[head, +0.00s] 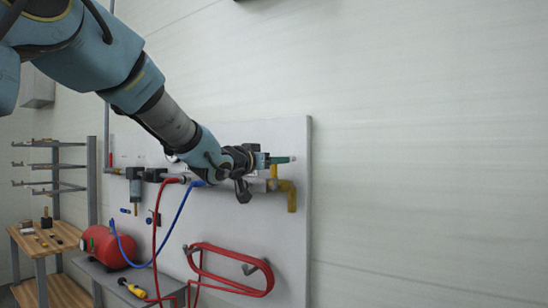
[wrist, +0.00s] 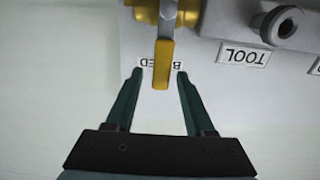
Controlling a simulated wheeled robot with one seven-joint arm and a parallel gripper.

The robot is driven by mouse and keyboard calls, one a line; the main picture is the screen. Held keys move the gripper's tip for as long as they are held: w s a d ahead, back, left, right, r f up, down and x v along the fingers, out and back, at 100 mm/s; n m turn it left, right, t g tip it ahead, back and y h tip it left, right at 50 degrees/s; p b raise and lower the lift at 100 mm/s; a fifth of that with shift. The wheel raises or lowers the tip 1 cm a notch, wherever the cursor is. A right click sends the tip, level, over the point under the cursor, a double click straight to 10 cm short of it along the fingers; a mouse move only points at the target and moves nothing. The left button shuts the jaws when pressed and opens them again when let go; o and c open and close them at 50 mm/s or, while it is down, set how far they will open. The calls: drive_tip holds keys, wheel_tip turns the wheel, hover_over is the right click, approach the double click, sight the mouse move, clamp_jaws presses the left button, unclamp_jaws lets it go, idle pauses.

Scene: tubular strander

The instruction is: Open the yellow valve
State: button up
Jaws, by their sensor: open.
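The yellow valve shows in the wrist view as a brass-coloured body at the top edge with a grey stem and a yellow lever handle (wrist: 162,65) pointing down the picture. My gripper (wrist: 160,75) is open, its two green fingers standing on either side of the lever's end, with a gap visible on both sides. No touch is visible. In the head view my gripper (head: 282,160) is at the panel's upper right, just above a yellow bent pipe (head: 290,195).
The grey panel (head: 290,240) carries a red hose on a hook (head: 262,278) and blue and red lines. An upside-down label partly hidden by the lever and a "TOOL" label (wrist: 243,56) beside a dark port (wrist: 284,27) show in the wrist view. Wall right of the panel is bare.

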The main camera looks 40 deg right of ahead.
drive_tip(key=shift+d, duration=0.1)
drive_tip(key=shift+c, duration=0.3)
clamp_jaws()
idle(1.1)
